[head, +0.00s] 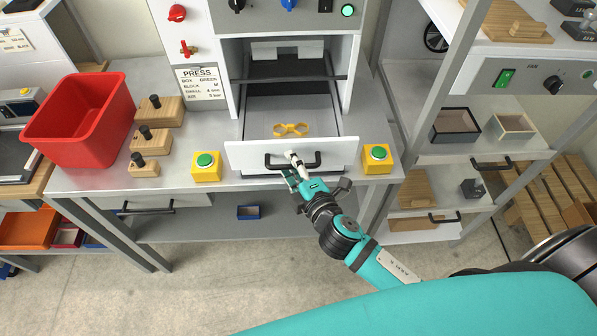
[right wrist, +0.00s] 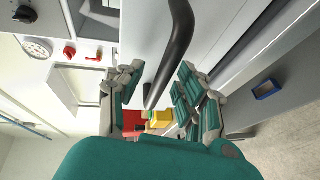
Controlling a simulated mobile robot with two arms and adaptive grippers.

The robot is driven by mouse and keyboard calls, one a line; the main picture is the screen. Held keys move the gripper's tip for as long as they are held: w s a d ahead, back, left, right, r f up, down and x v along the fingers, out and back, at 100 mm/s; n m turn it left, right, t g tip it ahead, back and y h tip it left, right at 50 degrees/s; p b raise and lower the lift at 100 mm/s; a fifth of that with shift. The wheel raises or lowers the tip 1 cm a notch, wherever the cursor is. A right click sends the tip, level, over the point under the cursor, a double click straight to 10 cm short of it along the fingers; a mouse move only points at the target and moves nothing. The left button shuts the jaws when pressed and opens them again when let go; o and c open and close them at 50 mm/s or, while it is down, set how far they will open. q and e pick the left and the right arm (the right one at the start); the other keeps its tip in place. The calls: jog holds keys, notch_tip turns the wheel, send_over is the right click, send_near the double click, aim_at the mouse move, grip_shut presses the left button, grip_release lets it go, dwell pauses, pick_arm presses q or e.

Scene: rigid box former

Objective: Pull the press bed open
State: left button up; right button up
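The press bed (head: 262,116) is a grey tray with a white front panel (head: 240,158), in the lower opening of the white press. It stands partly out, with its flat top visible. A black bar handle (head: 309,165) is on the front panel and also crosses the right wrist view (right wrist: 180,35). My right gripper (head: 291,164) is at the handle's middle. In the right wrist view its teal-padded fingers (right wrist: 162,72) are spread on either side of the bar, with gaps visible; contact is unclear. My left gripper is in neither view.
A yellow two-ring piece (head: 291,129) lies on the bed. Yellow boxes with green buttons stand left (head: 206,172) and right (head: 376,160) of the bed front. A red bin (head: 80,125) and wooden blocks with black knobs (head: 152,140) are at left. Open floor lies in front.

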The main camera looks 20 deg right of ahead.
jog(key=v, duration=1.2)
jog(key=shift+w, duration=0.1)
jog(key=s+d+f+m+g+h, duration=0.1)
jog(key=s+d+f+m+g, duration=0.15)
jog(key=f, duration=0.95)
jog(key=s+d+f+m+g, duration=0.1)
jog(key=s+f+m+g, duration=0.25)
jog(key=f, duration=0.75)
jog(key=s+d+f+m+g+h, duration=0.1)
jog(key=s+f+m+g, duration=0.15)
jog(key=f, duration=0.95)
jog(key=s+d+f+m+g, duration=0.1)
jog(key=s+f+m+g, duration=0.2)
jog(key=s+f, duration=0.4)
jog(key=s+d+f+m+g, duration=0.2)
jog(key=s+f, duration=0.6)
jog(key=s, duration=0.6)
jog(key=shift+s+f+m+g, duration=0.25)
jog(key=shift+m+g, duration=0.4)
jog(key=shift+m, duration=0.6)
